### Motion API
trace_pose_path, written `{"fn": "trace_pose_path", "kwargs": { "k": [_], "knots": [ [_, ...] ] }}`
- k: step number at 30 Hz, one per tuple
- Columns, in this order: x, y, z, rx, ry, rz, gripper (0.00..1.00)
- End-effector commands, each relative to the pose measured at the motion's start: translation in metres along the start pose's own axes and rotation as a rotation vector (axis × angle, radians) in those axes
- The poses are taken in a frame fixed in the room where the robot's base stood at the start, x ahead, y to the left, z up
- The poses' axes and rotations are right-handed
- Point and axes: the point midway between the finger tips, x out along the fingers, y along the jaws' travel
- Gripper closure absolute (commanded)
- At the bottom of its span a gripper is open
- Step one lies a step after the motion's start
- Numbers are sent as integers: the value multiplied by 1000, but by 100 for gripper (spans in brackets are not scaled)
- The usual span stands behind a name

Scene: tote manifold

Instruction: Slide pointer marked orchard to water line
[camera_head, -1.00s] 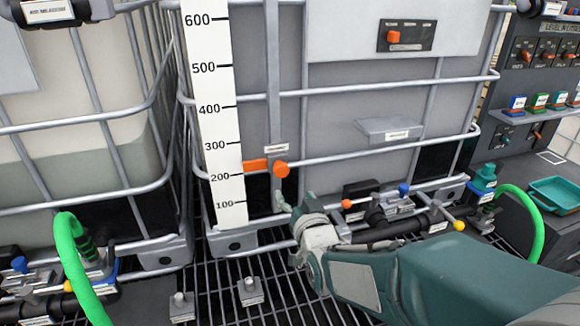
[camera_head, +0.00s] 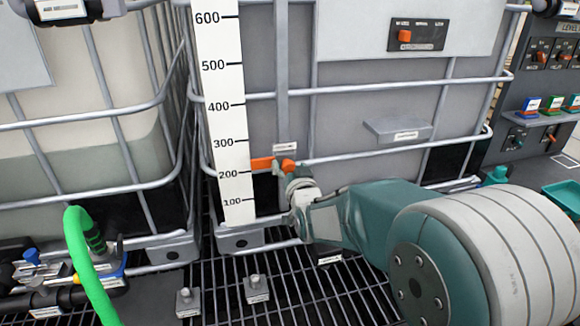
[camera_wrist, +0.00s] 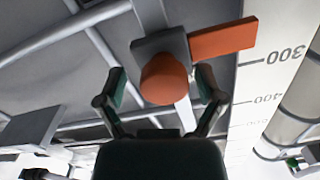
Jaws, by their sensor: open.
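The orange pointer (camera_head: 262,163) sits on a vertical rail beside the white scale (camera_head: 222,110), between the 200 and 300 marks. Its small label (camera_head: 285,148) is too small to read. Its round orange knob (camera_head: 289,166) also shows in the wrist view (camera_wrist: 164,80). My gripper (camera_wrist: 160,84) is open, with one finger on each side of the knob; I cannot tell whether either touches it. In the head view my gripper (camera_head: 281,169) partly hides the knob. No clear water line shows on the grey tote (camera_head: 360,95) behind.
Cage bars (camera_head: 400,152) cross the front of the grey tote. A small grey ledge (camera_head: 398,131) juts out to the right. A left tote (camera_head: 75,185) shows a liquid level. A green hose (camera_head: 80,250) and a floor grating (camera_head: 220,290) lie below.

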Motion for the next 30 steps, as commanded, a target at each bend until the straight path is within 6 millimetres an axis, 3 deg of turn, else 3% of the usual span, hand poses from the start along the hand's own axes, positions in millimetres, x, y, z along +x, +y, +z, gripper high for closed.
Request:
{"fn": "trace_pose_path", "kwargs": {
  "k": [5,11,22,26,30],
  "knots": [
    [0,0,0,0,0,0,13],
    [0,0,-1,0,1,-1,98],
    [0,-3,-10,0,6,-1,100],
    [1,-8,-30,0,9,-2,100],
    [0,-18,-66,0,12,-3,100]
  ]
}}
